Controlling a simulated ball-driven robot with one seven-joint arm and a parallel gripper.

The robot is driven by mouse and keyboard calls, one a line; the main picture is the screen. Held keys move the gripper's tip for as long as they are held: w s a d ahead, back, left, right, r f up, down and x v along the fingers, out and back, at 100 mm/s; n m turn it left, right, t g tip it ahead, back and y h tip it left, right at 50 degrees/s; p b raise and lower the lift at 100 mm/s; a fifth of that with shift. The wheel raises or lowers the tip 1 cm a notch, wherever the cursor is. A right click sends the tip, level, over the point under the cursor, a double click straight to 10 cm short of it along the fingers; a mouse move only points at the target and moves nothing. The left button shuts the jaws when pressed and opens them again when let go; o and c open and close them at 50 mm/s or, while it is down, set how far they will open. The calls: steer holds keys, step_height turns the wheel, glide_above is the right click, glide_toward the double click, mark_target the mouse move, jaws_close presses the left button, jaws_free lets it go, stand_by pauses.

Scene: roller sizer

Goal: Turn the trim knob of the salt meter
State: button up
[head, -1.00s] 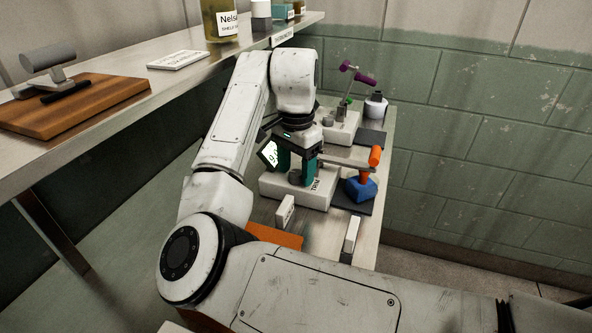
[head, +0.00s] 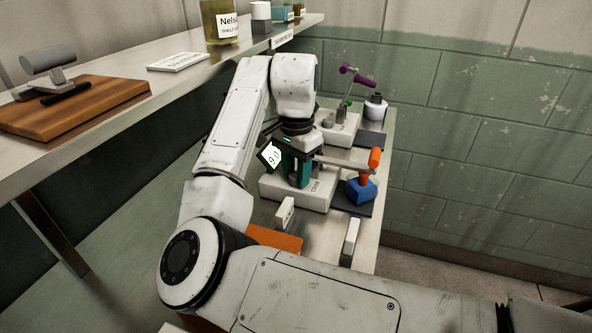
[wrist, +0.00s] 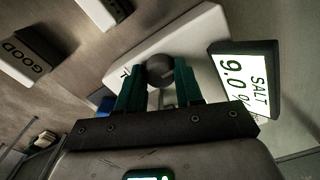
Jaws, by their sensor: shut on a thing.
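The salt meter (head: 318,198) is a white base on the narrow bench, marked TRIM. Its tilted dark display (head: 270,156) shows in the head view; in the wrist view the display (wrist: 247,82) reads SALT 9.0 %. The dark grey round trim knob (wrist: 160,69) sits between the two teal fingers of my gripper (wrist: 159,78). My gripper (head: 297,178) points down over the base and is shut on the knob. In the head view the fingers largely hide the knob.
An arm with an orange end (head: 375,158) stands over a blue pot (head: 361,190), close right of my gripper. Another device with a purple lever (head: 357,75) is behind. A small white block (head: 284,213) and an orange mat (head: 274,238) lie in front.

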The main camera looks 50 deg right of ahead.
mark_target(296, 174)
steer(key=shift+r+m+p, duration=0.25)
steer(key=shift+m+p, duration=0.45)
steer(key=shift+p, duration=0.35)
steer(key=m, duration=0.1)
steer(key=m+p, duration=0.2)
steer(key=m, duration=0.1)
steer(key=shift+f, duration=0.25)
steer(key=o, duration=1)
steer(key=shift+o, duration=0.2)
step_height(296, 174, up, 11)
steer(key=p, duration=0.1)
steer(key=shift+f, duration=0.1)
